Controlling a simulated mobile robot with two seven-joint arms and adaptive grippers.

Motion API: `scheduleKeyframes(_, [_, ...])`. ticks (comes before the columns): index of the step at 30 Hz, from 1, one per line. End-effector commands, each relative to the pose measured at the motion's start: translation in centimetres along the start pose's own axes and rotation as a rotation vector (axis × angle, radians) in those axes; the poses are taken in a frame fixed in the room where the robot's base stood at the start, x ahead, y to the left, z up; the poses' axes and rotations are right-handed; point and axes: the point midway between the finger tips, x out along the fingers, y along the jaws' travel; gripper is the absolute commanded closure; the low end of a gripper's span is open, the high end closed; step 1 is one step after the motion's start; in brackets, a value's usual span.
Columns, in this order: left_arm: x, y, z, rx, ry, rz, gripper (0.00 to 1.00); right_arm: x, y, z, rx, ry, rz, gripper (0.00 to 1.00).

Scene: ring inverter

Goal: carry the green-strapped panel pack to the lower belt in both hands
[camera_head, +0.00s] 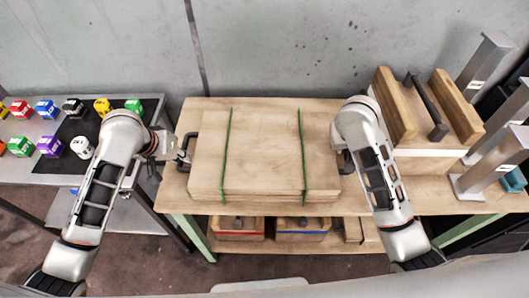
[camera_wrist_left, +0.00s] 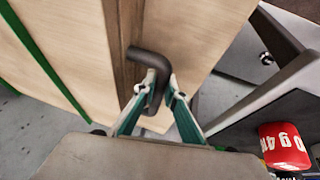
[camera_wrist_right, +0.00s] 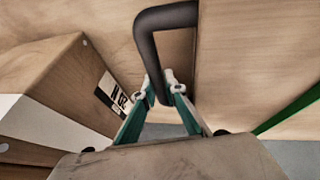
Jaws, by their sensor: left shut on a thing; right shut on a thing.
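The green-strapped panel pack (camera_head: 265,155) is a stack of flat wooden panels with two green straps and a dark handle at each end. It is over the wooden bench top (camera_head: 240,104); I cannot tell whether it touches it. My left gripper (camera_head: 182,158) is shut on the pack's left handle, and the left wrist view shows its fingers on the dark bar (camera_wrist_left: 152,75). My right gripper (camera_wrist_right: 162,92) is shut on the right handle (camera_wrist_right: 165,20) in the right wrist view. In the head view my right forearm partly hides that handle.
A wooden box with a dark handle (camera_head: 428,108) stands right of the pack, with grey metal posts (camera_head: 488,65) beyond. A side table at left holds coloured cubes (camera_head: 47,109) and a black mat (camera_head: 75,128). Boxes with red and blue bands (camera_head: 303,228) sit on the lower shelf.

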Motion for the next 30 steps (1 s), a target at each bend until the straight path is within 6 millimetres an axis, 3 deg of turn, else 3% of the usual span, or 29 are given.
scheduleKeyframes(30, [-4.9,1.0,-2.3,0.0,0.01,0.002,1.0,-4.8,1.1,-2.3,0.003,0.01,0.001,1.0])
